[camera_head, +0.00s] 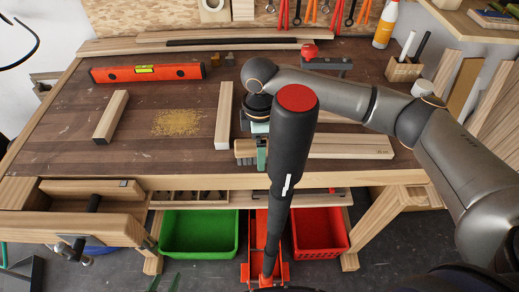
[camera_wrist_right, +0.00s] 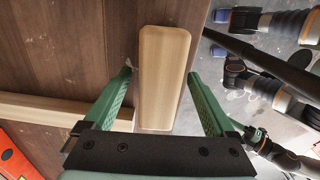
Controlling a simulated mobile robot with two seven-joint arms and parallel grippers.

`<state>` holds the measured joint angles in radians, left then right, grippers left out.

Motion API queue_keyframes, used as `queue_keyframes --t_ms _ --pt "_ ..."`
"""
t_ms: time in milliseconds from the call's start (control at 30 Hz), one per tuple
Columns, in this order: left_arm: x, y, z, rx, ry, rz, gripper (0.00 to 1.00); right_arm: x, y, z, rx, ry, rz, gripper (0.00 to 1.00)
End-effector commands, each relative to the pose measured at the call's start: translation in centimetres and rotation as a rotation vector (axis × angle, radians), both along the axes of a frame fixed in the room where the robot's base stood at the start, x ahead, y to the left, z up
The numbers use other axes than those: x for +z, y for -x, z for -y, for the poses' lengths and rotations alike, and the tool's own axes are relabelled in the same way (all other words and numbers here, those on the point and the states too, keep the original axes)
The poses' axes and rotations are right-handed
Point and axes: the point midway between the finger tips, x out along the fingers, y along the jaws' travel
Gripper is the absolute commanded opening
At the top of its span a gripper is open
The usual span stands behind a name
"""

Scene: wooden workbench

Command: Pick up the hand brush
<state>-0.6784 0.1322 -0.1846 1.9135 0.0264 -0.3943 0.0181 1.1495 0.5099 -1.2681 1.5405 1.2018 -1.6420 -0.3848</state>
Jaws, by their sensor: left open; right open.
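A pale wooden block (camera_wrist_right: 165,80), which looks like the hand brush's wooden part, lies near the bench's front edge. In the head view its left end (camera_head: 245,149) shows beside my right gripper (camera_head: 262,150). The right wrist view shows my right gripper's green fingers (camera_wrist_right: 163,95) apart, one on each side of the wood, with gaps visible. A dark, red-ended shape in the foreground hides part of this area in the head view. My left gripper (camera_head: 165,282) shows only as thin green fingertips, apart and empty, low at the bottom edge.
A pale plank (camera_head: 350,146) lies right.

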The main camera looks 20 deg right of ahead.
Motion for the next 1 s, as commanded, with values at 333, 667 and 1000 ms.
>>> queue_keyframes --t_ms 333,667,1000 --pt "0.05 -0.05 0.00 0.000 0.000 0.001 0.50 0.06 -0.02 -0.03 0.000 0.000 0.000 0.66" --pt "0.07 -0.06 0.00 0.001 0.001 0.002 0.50 0.08 -0.02 -0.04 0.000 -0.001 0.000 0.29" --pt "0.07 -0.07 0.00 0.002 0.000 0.002 0.50 0.12 -0.03 -0.04 0.000 -0.001 0.001 0.00"
